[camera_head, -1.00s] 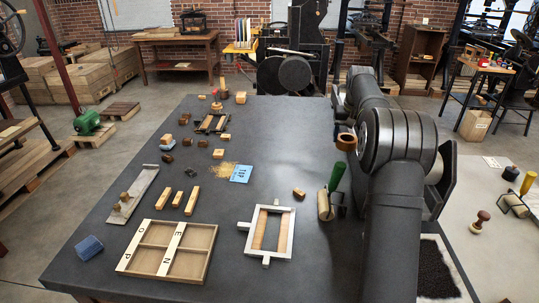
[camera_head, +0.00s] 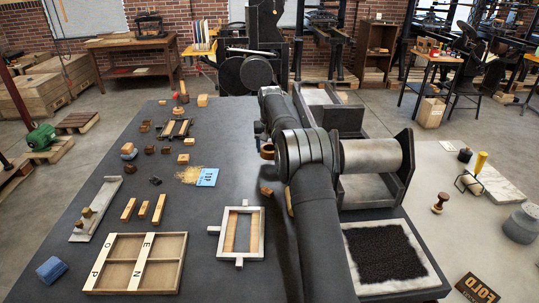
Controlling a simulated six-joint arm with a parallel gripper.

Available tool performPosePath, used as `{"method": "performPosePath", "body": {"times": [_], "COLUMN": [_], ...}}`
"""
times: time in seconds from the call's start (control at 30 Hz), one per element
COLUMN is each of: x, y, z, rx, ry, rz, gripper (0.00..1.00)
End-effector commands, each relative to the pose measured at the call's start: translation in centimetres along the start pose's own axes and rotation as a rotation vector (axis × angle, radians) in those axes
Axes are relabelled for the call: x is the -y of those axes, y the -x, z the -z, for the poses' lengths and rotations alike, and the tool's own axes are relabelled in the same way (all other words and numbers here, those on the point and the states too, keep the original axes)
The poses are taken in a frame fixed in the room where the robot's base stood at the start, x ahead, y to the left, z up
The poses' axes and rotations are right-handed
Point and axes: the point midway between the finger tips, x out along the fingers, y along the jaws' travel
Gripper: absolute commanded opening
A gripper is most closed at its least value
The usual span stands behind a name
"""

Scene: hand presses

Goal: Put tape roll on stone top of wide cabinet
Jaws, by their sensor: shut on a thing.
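The tape roll (camera_head: 267,152), a small brown ring, shows just left of my arm's dark rounded joint, over the dark table (camera_head: 222,135). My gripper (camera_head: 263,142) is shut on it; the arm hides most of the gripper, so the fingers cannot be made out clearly. A pale stone-like top (camera_head: 470,222) lies to the right, beyond the roller press, and appears to be the top of the wide cabinet. The tape roll is well away from it, on the other side of my arm.
A roller press (camera_head: 372,155) and a tray of black grains (camera_head: 384,250) stand between my arm and the pale top. On that top are a wooden-handled stamp (camera_head: 440,203), a yellow-handled roller (camera_head: 480,163), a grey weight (camera_head: 521,222) and a dark lettered plate (camera_head: 477,290).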

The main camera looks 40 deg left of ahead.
Motion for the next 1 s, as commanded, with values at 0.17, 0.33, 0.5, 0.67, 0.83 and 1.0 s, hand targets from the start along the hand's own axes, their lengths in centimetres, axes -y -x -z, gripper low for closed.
{"method": "performPosePath", "body": {"times": [0.17,0.33,0.5,0.67,0.83,1.0], "x": [0.0,0.0,-0.1,-0.1,-0.1,-0.1], "y": [-2.6,-3.6,-3.6,-3.9,-3.8,-3.8], "z": [-0.5,-0.6,-0.6,-0.7,-0.7,-0.7], "rx": [0.004,0.001,0.001,0.002,0.002,0.001], "ry": [0.000,0.000,0.000,0.000,0.000,0.001], "rz": [0.000,0.000,0.000,0.000,0.000,0.000], "gripper": [0.40,0.40,0.40,0.70,0.84,0.84]}}
